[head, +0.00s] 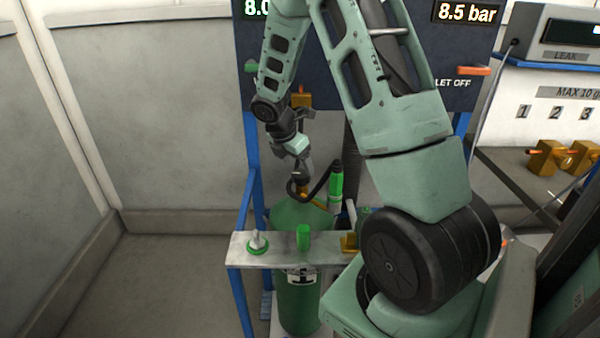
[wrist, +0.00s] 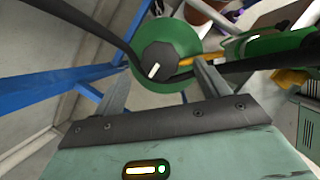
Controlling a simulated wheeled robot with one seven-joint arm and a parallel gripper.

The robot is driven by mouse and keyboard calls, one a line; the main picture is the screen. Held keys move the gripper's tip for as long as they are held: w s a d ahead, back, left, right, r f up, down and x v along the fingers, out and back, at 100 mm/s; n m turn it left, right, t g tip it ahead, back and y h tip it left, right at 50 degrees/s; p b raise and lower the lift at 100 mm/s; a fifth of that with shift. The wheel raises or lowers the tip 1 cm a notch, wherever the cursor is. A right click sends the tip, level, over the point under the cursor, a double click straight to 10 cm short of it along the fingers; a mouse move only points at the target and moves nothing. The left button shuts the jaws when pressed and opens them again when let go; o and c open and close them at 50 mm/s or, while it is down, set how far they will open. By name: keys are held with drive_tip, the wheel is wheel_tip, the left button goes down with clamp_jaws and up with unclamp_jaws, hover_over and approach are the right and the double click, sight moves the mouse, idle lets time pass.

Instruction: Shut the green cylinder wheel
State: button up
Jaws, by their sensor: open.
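The green cylinder (head: 298,295) stands upright behind a metal shelf in a blue frame; its rounded green top also shows in the wrist view (wrist: 180,88). Its wheel, a dark many-sided knob with a white mark (wrist: 158,61), sits above the cylinder top, with brass fittings to its right. My gripper (head: 301,172) points down over the valve in the head view. In the wrist view my gripper (wrist: 161,71) is open, its fingers left and right of the wheel with gaps on both sides. Whether the fingertips reach down to the wheel's height is unclear.
Blue posts (head: 252,180) flank the cylinder. Free floor lies to the left.

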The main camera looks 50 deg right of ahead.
sight(302, 173)
drive_tip(key=shift+x, duration=2.05)
drive_tip(key=shift+c, duration=0.3)
drive_tip(key=c, duration=0.9)
